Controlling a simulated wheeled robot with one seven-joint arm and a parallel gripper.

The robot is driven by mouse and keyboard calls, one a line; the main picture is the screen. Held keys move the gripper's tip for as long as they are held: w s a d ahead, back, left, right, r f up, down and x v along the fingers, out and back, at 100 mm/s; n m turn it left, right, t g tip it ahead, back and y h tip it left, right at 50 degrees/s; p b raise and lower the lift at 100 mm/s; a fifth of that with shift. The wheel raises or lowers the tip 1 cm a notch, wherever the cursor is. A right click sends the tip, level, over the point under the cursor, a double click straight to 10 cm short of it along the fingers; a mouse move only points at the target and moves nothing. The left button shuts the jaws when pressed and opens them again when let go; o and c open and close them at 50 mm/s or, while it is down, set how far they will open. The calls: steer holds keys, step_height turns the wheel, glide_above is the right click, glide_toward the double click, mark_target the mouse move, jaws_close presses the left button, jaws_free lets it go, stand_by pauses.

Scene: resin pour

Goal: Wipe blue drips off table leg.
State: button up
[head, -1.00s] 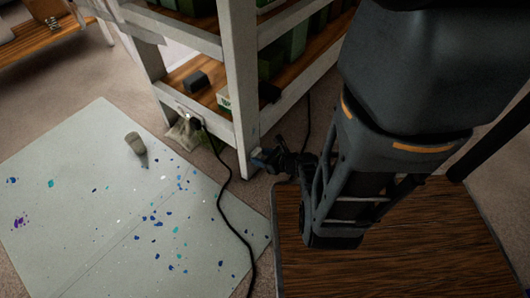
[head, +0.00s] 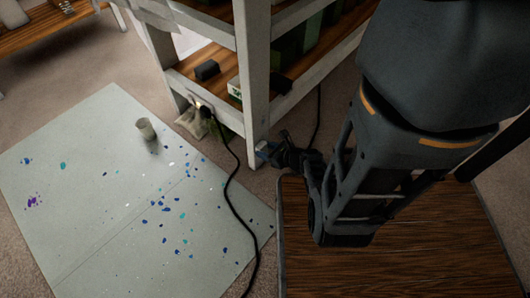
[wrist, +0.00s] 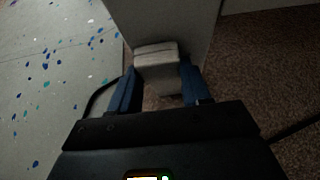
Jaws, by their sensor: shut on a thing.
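The white table leg (head: 257,95) stands upright at the front corner of the shelved table, and its lower part shows in the wrist view (wrist: 172,18). My gripper (wrist: 160,80) has its blue fingers closed on the sides of a pale grey folded cloth or pad (wrist: 157,60). The cloth lies against or just in front of the leg; contact is not certain. In the head view my gripper (head: 266,152) is low beside the foot of the leg. I cannot make out blue drips on the leg; the cloth covers part of it in the wrist view.
A sheet (head: 90,210) with blue, teal and purple spots covers the floor at left, with a cup (head: 146,128) on it. A black cable (head: 231,185) hangs from a power strip (head: 201,106) and runs across the sheet's edge. A dark wooden surface (head: 400,255) lies at lower right.

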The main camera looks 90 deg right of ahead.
steer(key=s+d, duration=0.1)
steer(key=d, duration=0.1)
steer(key=s+d+b, duration=0.1)
steer(key=s+d, duration=0.1)
steer(key=w+a+p, duration=0.2)
steer(key=w+a, duration=0.2)
steer(key=a, duration=0.1)
stand_by(1.3)
steer(key=shift+w, duration=0.1)
steer(key=s+a, duration=0.4)
steer(key=shift+s+p, duration=0.3)
steer(key=shift+s, duration=0.1)
stand_by(0.4)
